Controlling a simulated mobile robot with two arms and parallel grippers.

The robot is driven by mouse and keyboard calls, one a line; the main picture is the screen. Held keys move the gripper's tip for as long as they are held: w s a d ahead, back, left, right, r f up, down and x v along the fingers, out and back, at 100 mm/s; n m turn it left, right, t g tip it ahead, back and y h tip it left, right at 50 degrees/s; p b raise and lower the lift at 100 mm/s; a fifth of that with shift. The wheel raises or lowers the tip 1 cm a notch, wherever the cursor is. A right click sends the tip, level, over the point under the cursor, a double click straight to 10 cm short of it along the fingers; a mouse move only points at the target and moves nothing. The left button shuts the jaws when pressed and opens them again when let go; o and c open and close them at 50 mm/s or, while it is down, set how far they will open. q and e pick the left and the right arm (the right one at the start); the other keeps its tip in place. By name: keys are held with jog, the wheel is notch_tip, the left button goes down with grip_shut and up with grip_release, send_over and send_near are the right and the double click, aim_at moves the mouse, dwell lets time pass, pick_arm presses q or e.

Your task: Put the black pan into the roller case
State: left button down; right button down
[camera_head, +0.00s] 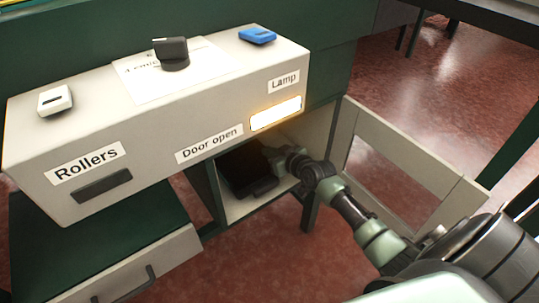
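The roller case (203,188) is the open compartment under the pale control box, below the "Door open" label. The black pan (248,172) is inside it, dark against the shaded interior, and its far part is hard to make out. My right arm comes in from the lower right, and my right gripper (283,160) is inside the opening at the pan's right side. The fingertips are small and dark against the pan, so whether they grip it cannot be told. My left gripper is not in view.
The case's pale door (350,125) stands open to the right, beside my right arm. The control box (150,130) overhangs the opening and carries a lit lamp (276,114), a white switch (55,100), a black knob (172,53) and a blue switch (258,36).

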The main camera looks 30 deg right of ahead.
jog(key=shift+f, duration=0.2)
jog(key=c, duration=2)
grip_release()
jog(key=shift+f, duration=0.1)
jog(key=o, duration=0.4)
jog(key=shift+c, duration=0.2)
